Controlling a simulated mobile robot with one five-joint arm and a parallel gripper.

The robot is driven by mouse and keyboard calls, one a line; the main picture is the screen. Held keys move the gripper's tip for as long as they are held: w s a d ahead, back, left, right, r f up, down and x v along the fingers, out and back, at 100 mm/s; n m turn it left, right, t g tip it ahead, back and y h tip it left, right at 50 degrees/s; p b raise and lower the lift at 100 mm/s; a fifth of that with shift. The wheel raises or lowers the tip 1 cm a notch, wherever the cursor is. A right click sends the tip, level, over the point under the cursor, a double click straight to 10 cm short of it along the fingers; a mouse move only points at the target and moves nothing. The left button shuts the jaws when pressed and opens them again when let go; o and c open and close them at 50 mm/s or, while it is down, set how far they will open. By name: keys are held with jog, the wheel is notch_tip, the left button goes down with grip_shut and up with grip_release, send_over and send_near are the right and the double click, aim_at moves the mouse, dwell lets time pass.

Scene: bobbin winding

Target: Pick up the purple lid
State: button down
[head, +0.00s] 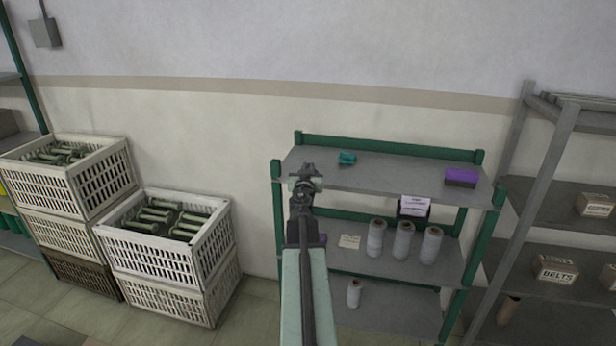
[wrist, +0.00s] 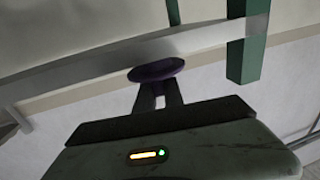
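The purple lid (wrist: 157,70) shows in the wrist view as a dark purple disc at the tips of my gripper (wrist: 158,88). The two fingers are close together, with a narrow gap between them, and the disc covers their ends. No surface shows directly under the lid, so it appears held in the air. In the head view my gripper (head: 307,172) is in front of the upper shelf's left end. The lid cannot be clearly made out there against the dark fingers.
The green-framed shelf (head: 400,172) holds a teal item (head: 347,158) and a purple-topped box (head: 461,177). Several grey bobbins (head: 403,240) stand on its middle shelf. A small purple thing (head: 323,239) is partly hidden by my arm. Crates (head: 165,258) stand at left.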

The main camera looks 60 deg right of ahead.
jog(key=shift+s+d, duration=0.15)
jog(key=shift+s, duration=0.05)
jog(key=shift+r, duration=0.1)
notch_tip(320, 180, up, 18)
jog(key=p, duration=1.8)
